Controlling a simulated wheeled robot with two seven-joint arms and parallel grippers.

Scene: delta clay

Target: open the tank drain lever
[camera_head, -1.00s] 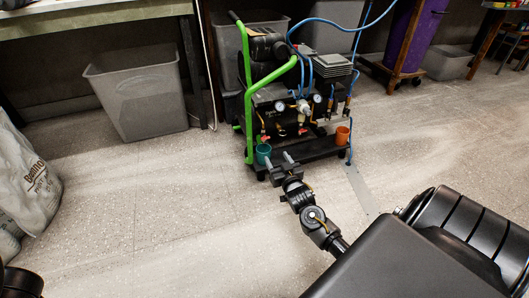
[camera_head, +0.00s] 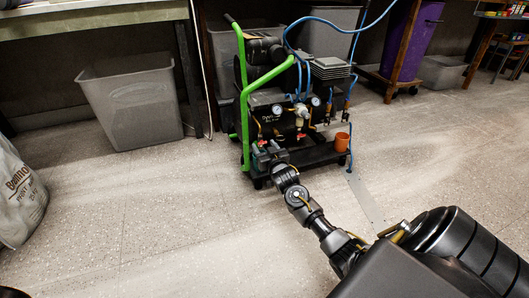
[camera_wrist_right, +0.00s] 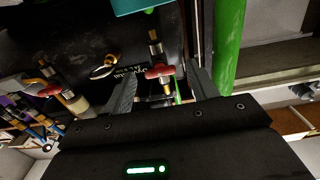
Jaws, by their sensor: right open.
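The wheeled compressor cart (camera_head: 300,153) has small red valve levers on its front. In the right wrist view one red lever (camera_wrist_right: 160,71) on a brass valve sits between the fingers of my right gripper (camera_wrist_right: 162,78), with clear space on both sides. A second red lever (camera_wrist_right: 50,90) is further left. No label shows which one is the tank drain lever. In the head view my right gripper (camera_head: 266,151) is at the cart's front left, open, and covers the valve behind it. My left gripper is out of view.
A green handle tube (camera_head: 245,115) runs close beside the gripper, also in the right wrist view (camera_wrist_right: 229,45). Blue hoses hang above. The floor in front is clear.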

